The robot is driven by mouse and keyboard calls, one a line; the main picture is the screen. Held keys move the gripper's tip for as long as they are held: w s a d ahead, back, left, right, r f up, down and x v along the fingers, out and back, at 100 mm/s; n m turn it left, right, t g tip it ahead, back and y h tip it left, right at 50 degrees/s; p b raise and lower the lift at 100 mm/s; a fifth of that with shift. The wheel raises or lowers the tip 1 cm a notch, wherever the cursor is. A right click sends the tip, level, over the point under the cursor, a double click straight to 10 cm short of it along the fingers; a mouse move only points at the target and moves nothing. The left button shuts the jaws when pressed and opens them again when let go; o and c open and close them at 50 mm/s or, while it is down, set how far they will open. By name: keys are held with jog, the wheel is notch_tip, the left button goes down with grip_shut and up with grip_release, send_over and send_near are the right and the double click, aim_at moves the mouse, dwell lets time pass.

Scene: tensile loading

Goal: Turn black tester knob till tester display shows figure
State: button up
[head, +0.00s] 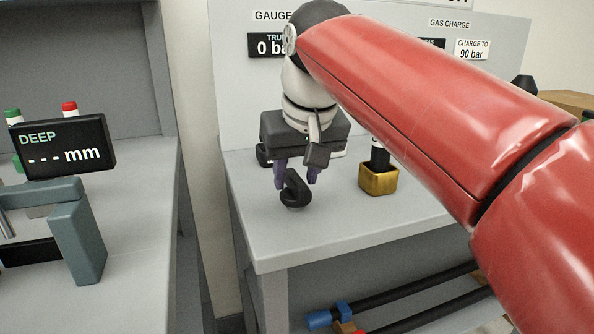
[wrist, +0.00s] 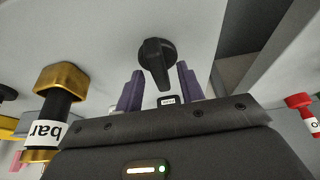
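A black knob (head: 295,190) with a raised grip bar sits near the front left of the grey bench top. It also shows in the wrist view (wrist: 157,62). My gripper (head: 297,177) is above it, pointing down. Its two purple fingers are apart, one on each side of the knob's bar in the wrist view (wrist: 160,72), with gaps visible. The fingertips appear just short of the knob or level with its top; I cannot tell which. A black display (head: 268,45) under the "GAUGE" sign reads "0 bar", partly hidden by my arm.
A brass block with a black cylinder (head: 379,181) stands right of the knob. At left, another bench holds a display (head: 62,147) reading "DEEP --- mm" and a grey fixture (head: 78,240). Black rods (head: 400,297) lie below the bench. The bench front is clear.

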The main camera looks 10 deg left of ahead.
grip_shut()
dwell(0.5)
jog(key=n, duration=0.2)
jog(key=n+g+y, duration=0.1)
jog(key=n, duration=0.1)
jog(key=shift+w+d+n, duration=0.15)
jog(key=shift+w+n, duration=0.05)
jog(key=shift+n, duration=0.2)
jog(key=n+g+y, duration=0.1)
jog(key=n+g, duration=0.1)
jog(key=n, duration=0.2)
jog(key=shift+w+n, duration=0.1)
jog(key=shift+n, duration=0.2)
jog(key=n+g, duration=0.1)
jog(key=n, duration=0.3)
jog(key=shift+w+n+g, duration=0.15)
jog(key=shift+n+g, duration=0.15)
jog(key=shift+g, duration=0.1)
jog(key=shift+n+g+h, duration=0.3)
jog(key=shift+n+g, duration=0.5)
jog(key=shift+n, duration=1.3)
